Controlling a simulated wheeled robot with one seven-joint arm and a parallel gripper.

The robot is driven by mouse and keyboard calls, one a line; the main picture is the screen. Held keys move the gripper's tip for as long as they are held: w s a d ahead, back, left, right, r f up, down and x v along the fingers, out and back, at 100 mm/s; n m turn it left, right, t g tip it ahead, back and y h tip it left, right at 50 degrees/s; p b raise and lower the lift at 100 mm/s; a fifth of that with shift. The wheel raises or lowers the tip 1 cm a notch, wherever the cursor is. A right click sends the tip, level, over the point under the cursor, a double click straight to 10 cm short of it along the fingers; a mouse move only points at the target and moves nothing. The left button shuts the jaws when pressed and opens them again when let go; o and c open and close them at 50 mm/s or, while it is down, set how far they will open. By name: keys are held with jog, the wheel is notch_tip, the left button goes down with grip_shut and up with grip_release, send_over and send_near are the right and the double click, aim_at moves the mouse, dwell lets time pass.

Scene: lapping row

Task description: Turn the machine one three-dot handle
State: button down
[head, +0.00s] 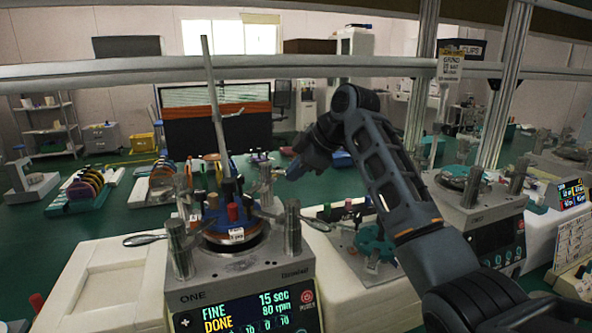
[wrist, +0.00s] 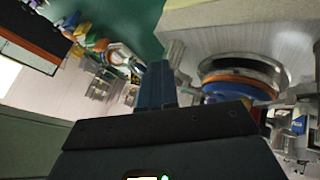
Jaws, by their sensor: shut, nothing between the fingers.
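Machine one (head: 290,268), a grey unit labelled ONE, stands at the lower middle of the head view. It carries an orange and blue round plate (head: 232,228), which also shows in the wrist view (wrist: 240,82). One silver lever handle (head: 145,239) sticks out at its left and another (head: 318,224) at its right. Dot marks on the handles are too small to make out, so I cannot tell which has three. My gripper (head: 293,173) is above and behind the machine's right side, apart from both handles. In the wrist view its blue fingers (wrist: 157,85) are together and empty.
A tall rod (head: 216,105) rises from machine one's plate. Metal posts (head: 292,228) stand around the plate. A teal fixture (head: 374,243) sits right of it, and another machine (head: 480,215) stands farther right. A horizontal rail crosses behind.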

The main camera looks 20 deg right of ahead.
jog(key=shift+w+d+r+n+g+y, duration=0.15)
jog(key=shift+w+n+g+y, duration=0.05)
jog(key=shift+w+n, duration=0.2)
jog(key=shift+w+d+r+n+g+y, duration=0.1)
jog(key=shift+w+d+n+g+y, duration=0.1)
jog(key=shift+w+n, duration=0.2)
